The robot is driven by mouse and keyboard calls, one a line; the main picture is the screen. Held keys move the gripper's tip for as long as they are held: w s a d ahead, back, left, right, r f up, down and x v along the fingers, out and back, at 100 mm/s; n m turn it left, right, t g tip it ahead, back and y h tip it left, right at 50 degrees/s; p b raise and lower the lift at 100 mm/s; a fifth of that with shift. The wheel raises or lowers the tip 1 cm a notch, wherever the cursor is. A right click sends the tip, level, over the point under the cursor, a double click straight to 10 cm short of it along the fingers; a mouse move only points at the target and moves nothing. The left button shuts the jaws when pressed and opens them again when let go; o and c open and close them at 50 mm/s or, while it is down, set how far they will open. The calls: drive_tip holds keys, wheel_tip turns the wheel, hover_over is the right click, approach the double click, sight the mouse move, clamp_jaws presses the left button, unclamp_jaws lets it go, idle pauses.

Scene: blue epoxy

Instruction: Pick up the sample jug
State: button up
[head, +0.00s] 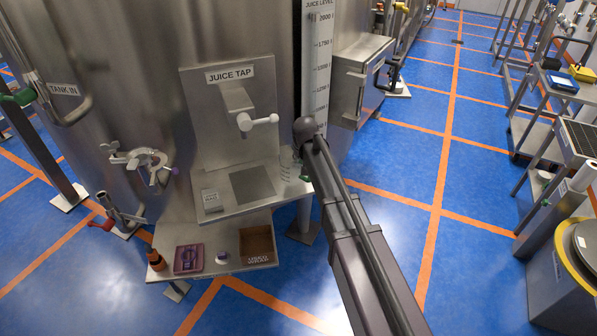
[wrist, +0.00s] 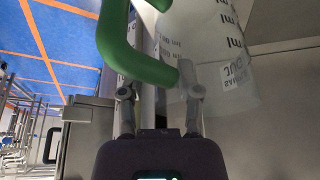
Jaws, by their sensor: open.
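The sample jug (wrist: 215,45) is large and translucent, with millilitre markings and a label, at the upper right of the wrist view. Its green handle (wrist: 150,70) curves down in front of my gripper (wrist: 158,88). My gripper is open, one finger on each side near the handle's lower part; I cannot tell whether either touches it. In the head view the jug (head: 287,161) shows only in part on the shelf's right end, with a bit of green handle (head: 304,178). My arm hides the rest, and my fingers are not clear there.
The juice tap (head: 258,121) juts out above the steel shelf (head: 218,182), left of the jug. A level gauge (head: 318,70) and a steel box (head: 359,80) stand close by my arm. A lower shelf (head: 221,264) holds small items and a brown tray (head: 257,246).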

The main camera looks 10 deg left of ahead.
clamp_jaws()
drive_tip(key=shift+r, duration=0.1)
idle(0.6)
wheel_tip(320, 180, up, 3)
drive_tip(key=p, duration=0.3)
drive_tip(key=shift+r, duration=0.15)
drive_tip(key=shift+s+r+p, duration=0.2)
drive_tip(key=shift+s+p, duration=0.05)
drive_tip(key=shift+p, duration=0.25)
drive_tip(key=s+d+r+p, duration=0.1)
drive_tip(key=s+d, duration=0.2)
drive_tip(key=s, duration=1.2)
drive_tip(key=shift+s, duration=0.15)
drive_tip(key=shift+w, duration=0.2)
